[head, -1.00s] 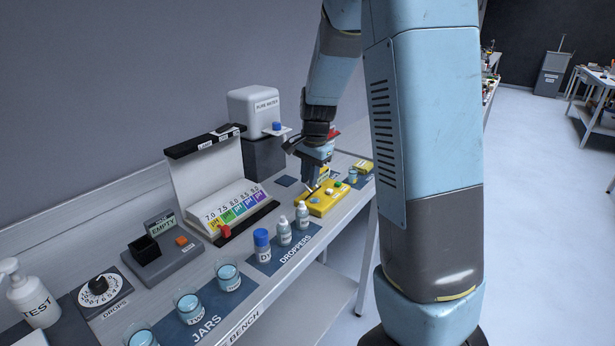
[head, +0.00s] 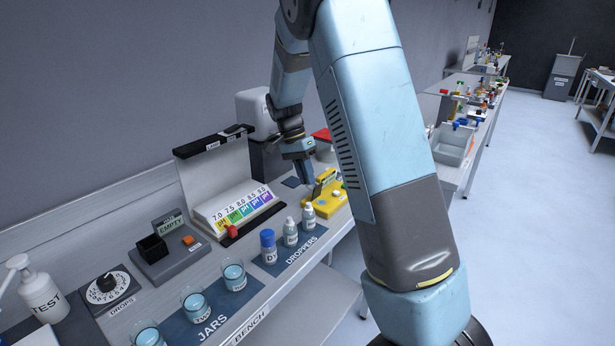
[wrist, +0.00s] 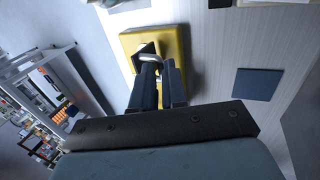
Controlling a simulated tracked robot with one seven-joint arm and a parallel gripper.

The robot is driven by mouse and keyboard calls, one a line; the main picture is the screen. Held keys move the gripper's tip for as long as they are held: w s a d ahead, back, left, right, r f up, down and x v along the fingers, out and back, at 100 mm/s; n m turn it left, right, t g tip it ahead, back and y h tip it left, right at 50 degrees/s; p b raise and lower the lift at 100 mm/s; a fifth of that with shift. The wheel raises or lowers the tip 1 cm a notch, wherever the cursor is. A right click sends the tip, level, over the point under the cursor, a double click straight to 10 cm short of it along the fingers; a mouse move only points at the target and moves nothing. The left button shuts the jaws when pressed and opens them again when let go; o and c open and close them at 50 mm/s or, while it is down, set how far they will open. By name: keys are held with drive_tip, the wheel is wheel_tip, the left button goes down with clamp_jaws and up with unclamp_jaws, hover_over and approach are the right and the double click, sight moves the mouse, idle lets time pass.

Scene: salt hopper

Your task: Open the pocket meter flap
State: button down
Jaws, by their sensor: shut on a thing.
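The yellow pocket meter (head: 330,196) lies on the bench beyond the droppers. A small flap (head: 317,190) appears to stand raised at the meter's left side, beside my fingers. My gripper (head: 308,183) is at that left side, pointing down. In the wrist view the meter (wrist: 181,42) lies beyond my fingertips (wrist: 157,66), which are shut on a pale curved handle (wrist: 152,56) at a dark part of the meter. The fingers hide part of the flap, so its exact angle is unclear.
Droppers stand on a dark mat (head: 312,236) in front of the meter. A pH colour chart stand (head: 240,207) is at left, and a white-and-grey water dispenser (head: 252,105) stands behind. A flat dark square (wrist: 258,84) lies beside the meter.

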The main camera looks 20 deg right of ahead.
drive_tip(key=shift+w+f+g+h, duration=0.15)
drive_tip(key=shift+f+g+h, duration=0.25)
drive_tip(key=shift+f+g, duration=0.15)
drive_tip(key=c, duration=1.2)
unclamp_jaws()
drive_tip(key=shift+w+r, duration=0.1)
drive_tip(key=shift+w+a+r, duration=0.1)
drive_tip(key=shift+a+r, duration=0.05)
drive_tip(key=shift+w+r, duration=0.1)
drive_tip(key=shift+r, duration=0.1)
drive_tip(key=v, duration=1.3)
